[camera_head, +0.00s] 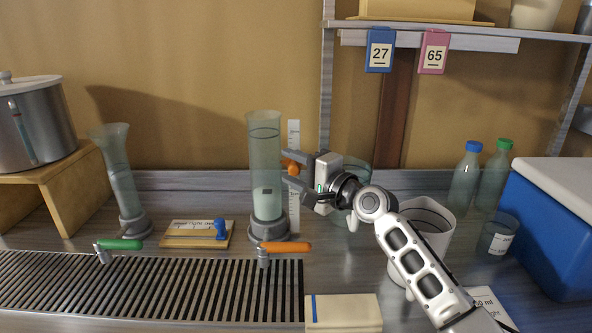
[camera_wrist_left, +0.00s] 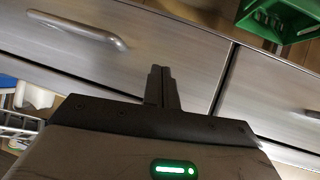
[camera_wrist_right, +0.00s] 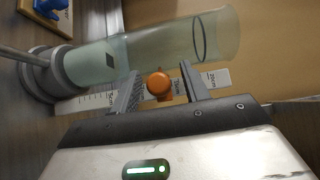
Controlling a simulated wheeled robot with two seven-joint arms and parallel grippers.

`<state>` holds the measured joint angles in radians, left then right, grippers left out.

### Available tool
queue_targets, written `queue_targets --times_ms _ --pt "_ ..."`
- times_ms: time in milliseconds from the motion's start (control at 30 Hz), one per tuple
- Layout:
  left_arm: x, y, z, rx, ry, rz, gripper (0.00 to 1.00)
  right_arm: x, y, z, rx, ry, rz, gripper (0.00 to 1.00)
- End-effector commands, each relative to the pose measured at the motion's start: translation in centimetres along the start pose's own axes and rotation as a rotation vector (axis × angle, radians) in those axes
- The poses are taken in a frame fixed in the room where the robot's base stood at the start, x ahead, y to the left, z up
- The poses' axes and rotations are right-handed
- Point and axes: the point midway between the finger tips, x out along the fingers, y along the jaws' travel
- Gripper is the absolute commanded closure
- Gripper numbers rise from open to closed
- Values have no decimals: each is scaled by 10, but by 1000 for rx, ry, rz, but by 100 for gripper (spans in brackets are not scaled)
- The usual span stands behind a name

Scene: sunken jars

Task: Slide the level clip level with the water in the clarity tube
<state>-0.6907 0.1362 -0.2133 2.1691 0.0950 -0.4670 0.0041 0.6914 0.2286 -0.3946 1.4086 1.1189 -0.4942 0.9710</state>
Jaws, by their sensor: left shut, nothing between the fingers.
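The clarity tube (camera_head: 265,155) is a tall clear cylinder standing upright in a grey base, with a black ring near its top. Its lower part is paler, with a small dark square, and this also shows in the right wrist view (camera_wrist_right: 90,62); I cannot tell the water line surely. A white scale (camera_head: 294,212) stands beside it. The orange level clip (camera_wrist_right: 158,84) is on the scale, above the pale part. My right gripper (camera_wrist_right: 162,88) is open, its fingers either side of the clip's knob with small gaps. My left gripper (camera_wrist_left: 161,85) is shut and empty before drawer fronts.
A green-handled tap (camera_head: 120,244) and an orange-handled tap (camera_head: 285,247) stand by the drain grate (camera_head: 150,290). Another tube (camera_head: 120,180) is at left. A clear jar and a white container (camera_head: 432,230) stand close to my right arm. A blue box (camera_head: 545,235) is at right.

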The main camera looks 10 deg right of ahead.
Motion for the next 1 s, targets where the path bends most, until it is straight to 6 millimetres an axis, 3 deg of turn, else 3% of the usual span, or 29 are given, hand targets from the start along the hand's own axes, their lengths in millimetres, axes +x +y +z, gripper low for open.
queue_targets --times_ms 267,433,800,1000 --pt "0 0 0 0 0 0 100 -2 1 -1 0 1 2 55" --pt "-1 0 -1 1 0 -1 100 -17 2 -1 -1 2 3 55" --pt "0 0 1 2 -2 -2 100 -104 3 -1 -2 2 5 55" --pt "2 0 3 -1 -1 0 100 -141 2 0 -2 1 4 55"
